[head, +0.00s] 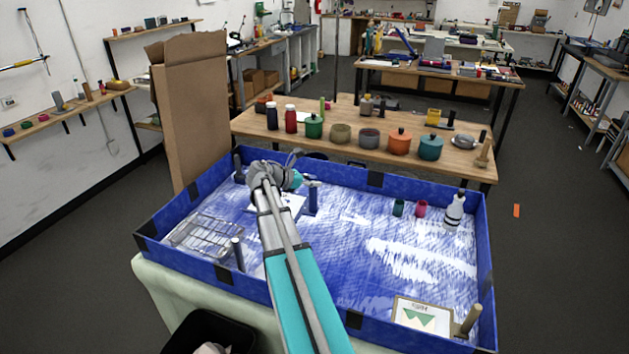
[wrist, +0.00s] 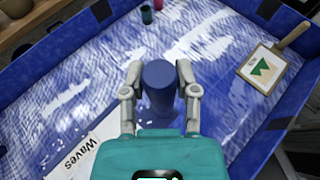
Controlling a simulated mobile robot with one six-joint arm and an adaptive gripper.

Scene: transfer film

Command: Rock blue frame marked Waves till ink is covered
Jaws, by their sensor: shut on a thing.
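The frame marked Waves shows as a pale plate (wrist: 84,155) at the lower left of the wrist view, partly hidden by my gripper. In the head view the plate (head: 291,203) lies on the tray floor, mostly behind my arm. A blue upright post (wrist: 159,88) stands beside the plate and appears to be its handle. It also shows in the head view (head: 313,198). My gripper (wrist: 160,92) is shut around this post, one finger on each side. Blue streaks, apparently ink, and white patches cover the tray floor (head: 345,255). Any ink under the plate is hidden.
A blue-walled tray (head: 484,258) surrounds the work. Inside it are a wire rack (head: 203,236), a picture board with a wooden handle (head: 421,316), two small cups, and a white bottle (head: 454,212). Behind stands a wooden table (head: 340,117) with pots and jars.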

